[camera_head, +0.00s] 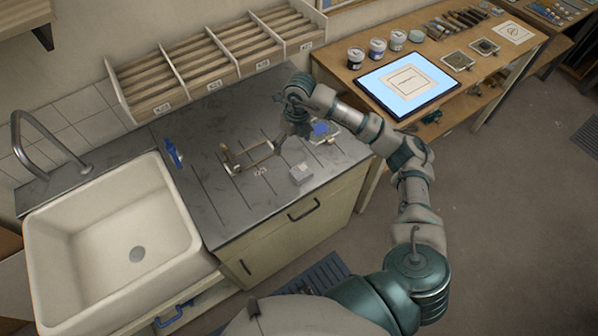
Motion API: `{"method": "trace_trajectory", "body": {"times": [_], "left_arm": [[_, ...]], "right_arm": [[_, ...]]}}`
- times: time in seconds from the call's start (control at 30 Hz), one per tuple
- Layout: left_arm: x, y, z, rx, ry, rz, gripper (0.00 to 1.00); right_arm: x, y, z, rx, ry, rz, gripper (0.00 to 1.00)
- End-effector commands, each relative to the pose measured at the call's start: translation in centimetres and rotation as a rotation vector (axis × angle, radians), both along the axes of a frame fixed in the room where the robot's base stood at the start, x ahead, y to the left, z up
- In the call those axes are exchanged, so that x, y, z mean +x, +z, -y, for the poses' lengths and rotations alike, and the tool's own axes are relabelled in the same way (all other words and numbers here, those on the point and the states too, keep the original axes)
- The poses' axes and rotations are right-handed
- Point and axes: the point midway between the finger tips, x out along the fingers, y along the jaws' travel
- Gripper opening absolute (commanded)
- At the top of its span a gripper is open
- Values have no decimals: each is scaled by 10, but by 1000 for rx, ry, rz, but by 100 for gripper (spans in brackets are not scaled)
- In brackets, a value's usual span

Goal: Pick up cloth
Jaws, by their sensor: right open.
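A small light grey block-like item (301,174), which may be the folded cloth, lies on the dark worktop near its front edge. My right gripper (280,141) is open above the worktop, behind and a little left of that item and apart from it. Its fingers are small and partly hidden by my wrist. My left gripper is not in view.
Slatted racks (205,60) line the wall.

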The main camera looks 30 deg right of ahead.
Motion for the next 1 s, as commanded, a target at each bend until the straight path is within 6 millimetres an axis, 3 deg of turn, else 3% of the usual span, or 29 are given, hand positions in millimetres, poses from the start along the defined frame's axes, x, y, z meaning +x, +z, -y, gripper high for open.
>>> {"method": "trace_trajectory", "body": {"times": [0.03,0.1,0.2,0.6,1.0], "left_arm": [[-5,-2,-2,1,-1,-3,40],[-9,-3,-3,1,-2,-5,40],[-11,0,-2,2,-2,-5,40],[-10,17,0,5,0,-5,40],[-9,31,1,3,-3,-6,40]], "right_arm": [[0,7,16,-57,-26,-9,100],[-1,9,29,-103,-48,-21,100],[-2,-2,36,-119,-56,-30,100],[-3,-91,37,-112,-53,-30,100],[-9,-133,30,-114,-51,-31,100]]}}
